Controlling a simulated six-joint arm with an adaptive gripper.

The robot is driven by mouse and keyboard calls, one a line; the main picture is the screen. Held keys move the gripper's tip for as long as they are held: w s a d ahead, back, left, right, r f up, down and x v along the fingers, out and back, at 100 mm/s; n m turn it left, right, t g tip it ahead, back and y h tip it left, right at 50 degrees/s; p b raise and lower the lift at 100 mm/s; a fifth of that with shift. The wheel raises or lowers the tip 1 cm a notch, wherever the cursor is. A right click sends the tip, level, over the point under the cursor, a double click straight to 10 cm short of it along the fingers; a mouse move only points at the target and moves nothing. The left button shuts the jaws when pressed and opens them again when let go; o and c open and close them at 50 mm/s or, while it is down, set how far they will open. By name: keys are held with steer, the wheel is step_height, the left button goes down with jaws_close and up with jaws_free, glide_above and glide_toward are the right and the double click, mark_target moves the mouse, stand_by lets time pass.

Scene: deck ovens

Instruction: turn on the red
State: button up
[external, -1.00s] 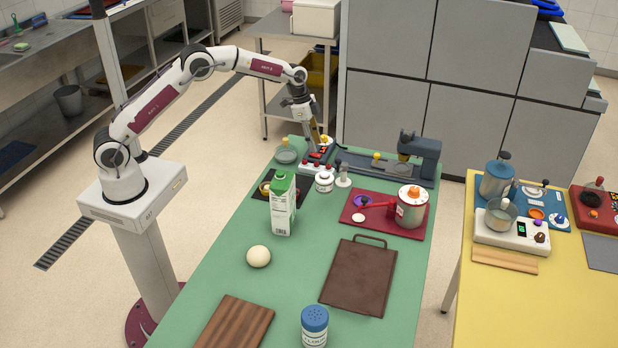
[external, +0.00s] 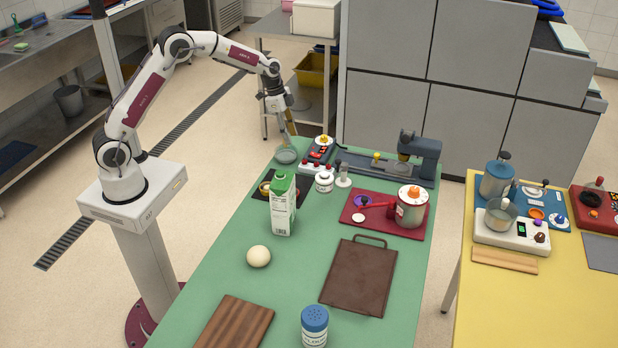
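My gripper (external: 290,130) points down at the far left end of the green table, just above or behind a small glass dish (external: 286,156). Its fingers are too small to tell open from shut. To its right is a dark control box (external: 319,150) with red parts on its face and an orange-and-white knob (external: 324,140) on top. A white strip with red knobs (external: 315,167) is at its front. Whether anything red is on cannot be told.
A milk carton (external: 282,205), a white jar (external: 324,182) and a dark grey machine (external: 420,152) stand nearby. A dough ball (external: 258,256), brown board (external: 360,276) and blue-lidded shaker (external: 315,326) are nearer. A yellow table (external: 560,295) is to the right.

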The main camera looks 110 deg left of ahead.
steer(key=shift+s, duration=1.35)
steer(key=shift+n, duration=0.6)
steer(key=shift+s+d+f+n, duration=0.25)
steer(key=shift+s+f+n, duration=0.05)
steer(key=s+d+r, duration=0.6)
steer(key=d, duration=0.8)
steer(key=s+d+r+m+t, duration=0.1)
steer(key=s+d+r, duration=0.5)
steer(key=d, duration=0.8)
steer(key=s+d+r+t, duration=0.1)
steer(key=s+d+r, duration=0.5)
steer(key=d, duration=0.8)
steer(key=shift+s+d+m, duration=0.35)
steer(key=shift+s+m, duration=0.05)
steer(key=shift+s, duration=0.35)
